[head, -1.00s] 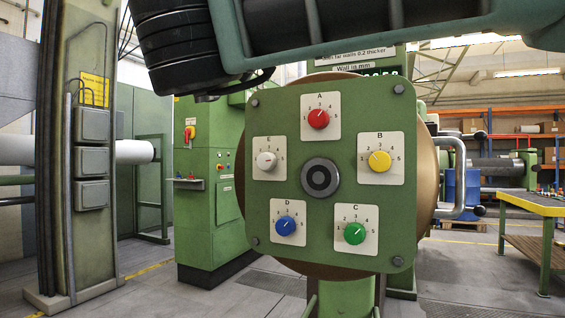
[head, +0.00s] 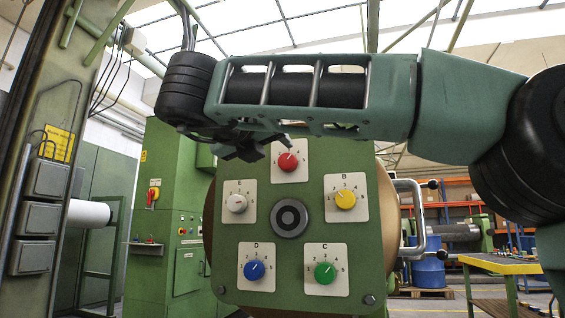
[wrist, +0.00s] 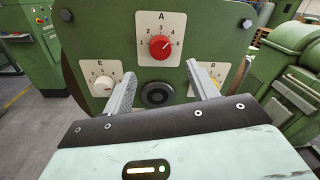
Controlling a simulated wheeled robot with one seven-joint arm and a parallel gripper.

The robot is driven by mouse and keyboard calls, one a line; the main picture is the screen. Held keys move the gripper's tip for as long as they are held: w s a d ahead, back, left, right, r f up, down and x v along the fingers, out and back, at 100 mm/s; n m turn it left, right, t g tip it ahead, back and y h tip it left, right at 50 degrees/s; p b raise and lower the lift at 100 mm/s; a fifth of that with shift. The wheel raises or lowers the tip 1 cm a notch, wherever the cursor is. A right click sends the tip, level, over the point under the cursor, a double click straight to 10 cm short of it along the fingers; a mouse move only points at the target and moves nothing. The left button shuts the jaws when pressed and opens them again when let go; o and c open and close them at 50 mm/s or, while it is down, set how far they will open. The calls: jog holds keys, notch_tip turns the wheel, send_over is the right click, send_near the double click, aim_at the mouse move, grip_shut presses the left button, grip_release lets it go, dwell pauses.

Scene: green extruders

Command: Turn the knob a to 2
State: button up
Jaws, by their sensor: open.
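Knob A is a red round knob (head: 288,161) on a white plate at the top of the green panel (head: 215,270). Its white pointer mark points to the upper right, towards the higher numbers. In the wrist view the red knob (wrist: 162,47) lies just beyond and between the two fingertips. My gripper (wrist: 161,72) is open and empty, its pale fingers spread on either side below the knob, apart from it. In the head view my arm covers the panel's top edge and part of plate A.
White knob E (head: 236,203), yellow knob B (head: 345,200), blue knob D (head: 254,270) and green knob C (head: 325,273) share the panel around a dark centre hub (head: 289,218). A silver handle (head: 417,220) stands out on the right.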

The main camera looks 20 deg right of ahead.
aim_at(286, 160)
jog(key=x, duration=0.8)
jog(key=shift+w+d, duration=0.25)
jog(key=shift+w, duration=0.1)
jog(key=c, duration=1)
